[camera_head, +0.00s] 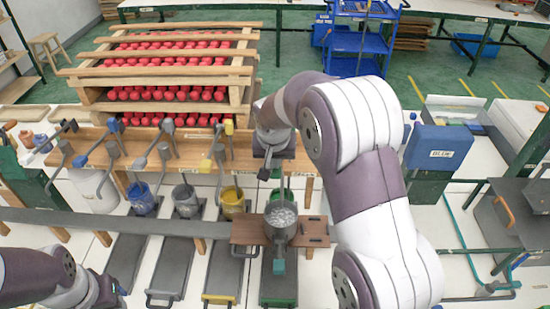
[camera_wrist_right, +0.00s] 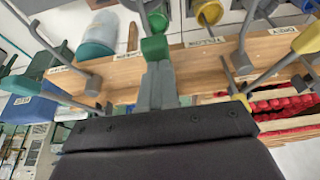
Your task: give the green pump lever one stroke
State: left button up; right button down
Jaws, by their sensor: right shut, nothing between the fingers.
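The green pump lever's knob (camera_wrist_right: 154,47) shows in the right wrist view, straight ahead of my right gripper's fingertips. My right gripper (camera_wrist_right: 155,68) is shut and empty, its tips at or very close to the knob; I cannot tell if they touch. In the head view my right gripper (camera_head: 267,172) points down at the pump bench, and its arm hides the green lever. My left gripper (camera_head: 115,293) is at the lower left edge, mostly dark and partly cut off, away from the levers.
Blue (camera_head: 113,126), grey (camera_head: 168,126) and yellow (camera_head: 229,128) pump levers stand to the left along the wooden bench (camera_head: 195,150). Blue, grey and yellow buckets stand below them. A rack of red items (camera_head: 170,72) is behind. A blue box (camera_head: 437,146) is at right.

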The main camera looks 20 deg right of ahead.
notch_tip(320, 180, down, 2)
jog(key=shift+d+f+b, duration=0.1)
jog(key=shift+f+b, duration=0.1)
jog(key=shift+b, duration=0.55)
jog(key=shift+f+b, duration=1.9)
jog(key=shift+f, duration=0.45)
notch_tip(320, 180, up, 11)
jog(key=p, duration=0.8)
jog(key=shift+r, duration=0.1)
jog(key=shift+w, duration=0.1)
